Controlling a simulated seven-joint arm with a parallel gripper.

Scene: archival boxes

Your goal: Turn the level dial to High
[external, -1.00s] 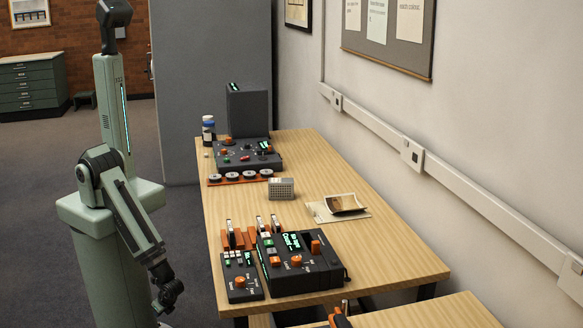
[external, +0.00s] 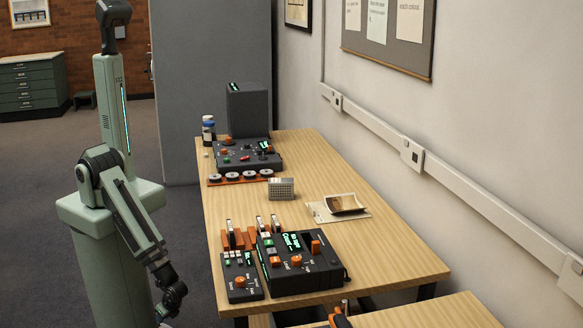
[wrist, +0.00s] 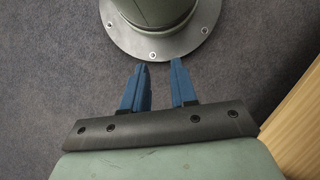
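A small dark control box (external: 241,278) with an orange dial (external: 240,282) sits at the table's near left corner. Beside it, a larger dark device (external: 306,277) has a lit green display and orange dials (external: 275,261). The dial labels are too small to read, so I cannot tell which is the level dial or its setting. My gripper (external: 168,308) hangs off the table's left side, lower than the control box and apart from it. In the wrist view its two blue fingers (wrist: 158,80) are apart, with nothing between them, above the floor.
The wooden table (external: 330,245) also carries an orange rack (external: 238,240), a small grey box (external: 281,188), a photo on paper (external: 342,205) and another control panel (external: 246,155) at the far end. A second tabletop (external: 440,312) stands at the near right.

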